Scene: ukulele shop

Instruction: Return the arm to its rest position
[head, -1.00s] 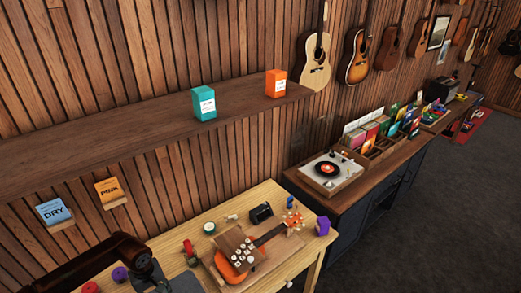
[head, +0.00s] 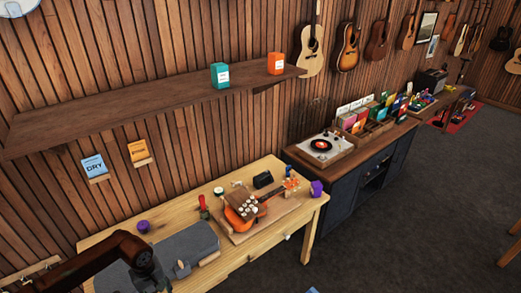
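My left arm (head: 95,262) comes in from the lower left, dark and jointed, over the near left part of the wooden table (head: 235,262). It bends down at a joint and leaves through the bottom edge. No fingertips of my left gripper show. My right arm and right gripper are not in the picture.
A grey case (head: 178,248) lies on the table near my arm. An orange ukulele (head: 241,204) lies on a board farther right, beside a red object (head: 203,204). A turntable cabinet (head: 346,188) stands right of the table. A shelf (head: 120,108) runs above. Open floor (head: 420,220) lies right.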

